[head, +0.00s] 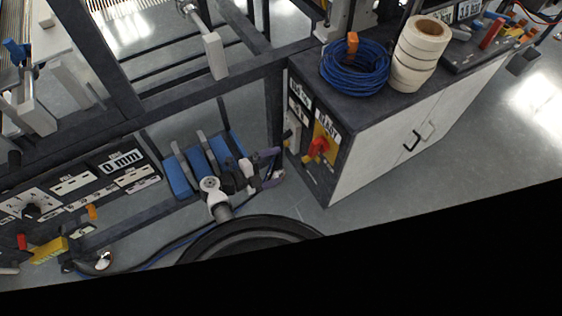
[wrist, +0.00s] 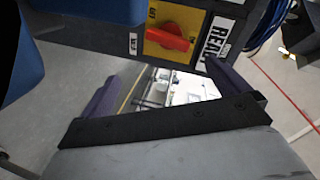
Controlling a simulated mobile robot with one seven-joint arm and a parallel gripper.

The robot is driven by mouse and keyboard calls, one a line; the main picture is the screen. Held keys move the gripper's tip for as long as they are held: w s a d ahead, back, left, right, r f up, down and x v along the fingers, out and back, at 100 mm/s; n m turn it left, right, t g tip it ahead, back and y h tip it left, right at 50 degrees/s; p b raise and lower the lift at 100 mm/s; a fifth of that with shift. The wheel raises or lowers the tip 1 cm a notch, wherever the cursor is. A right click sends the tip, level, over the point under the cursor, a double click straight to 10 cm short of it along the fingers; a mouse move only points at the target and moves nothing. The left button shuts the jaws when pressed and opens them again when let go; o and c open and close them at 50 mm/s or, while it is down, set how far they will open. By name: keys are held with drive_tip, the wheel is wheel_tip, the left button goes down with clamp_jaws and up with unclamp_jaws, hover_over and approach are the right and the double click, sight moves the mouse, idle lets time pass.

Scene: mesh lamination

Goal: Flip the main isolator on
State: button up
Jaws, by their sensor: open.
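The main isolator is a red rotary handle (head: 318,148) on a yellow plate (head: 331,152), set on the dark end panel of a white-sided cabinet. In the wrist view the red handle (wrist: 170,36) sits near the top centre on its yellow plate (wrist: 190,14). It lies slightly tilted across the plate; the plate's markings are too small to read surely. My gripper (head: 274,166) is to the left of the handle in the head view, apart from it. In the wrist view my gripper (wrist: 165,73) has its purple fingers spread, with nothing between them, just below the handle.
The white cabinet (head: 385,150) carries a blue cable coil (head: 352,72) and a stack of white rolls (head: 420,50) on top. A dark frame post (head: 275,105) stands beside the panel. A control panel (head: 75,185) is at the left.

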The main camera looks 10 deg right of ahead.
drive_tip(key=d+m+b, duration=0.1)
drive_tip(key=b, duration=0.2)
drive_tip(key=w+d+f+m+h+b, duration=0.1)
drive_tip(key=m+b, duration=0.1)
drive_tip(key=b, duration=0.2)
drive_tip(key=d+m+t+b, duration=0.1)
drive_tip(key=m+b, duration=0.1)
drive_tip(key=b, duration=0.1)
drive_tip(key=shift+w+d+f+h, duration=0.15)
drive_tip(key=shift+d+f+h, duration=0.05)
drive_tip(key=shift+d+h, duration=0.2)
drive_tip(key=shift+m, duration=0.3)
drive_tip(key=shift+p+x, duration=1.15)
drive_tip(key=shift+x, duration=4.8)
drive_tip(key=shift+r, duration=0.1)
drive_tip(key=shift+c, duration=0.3)
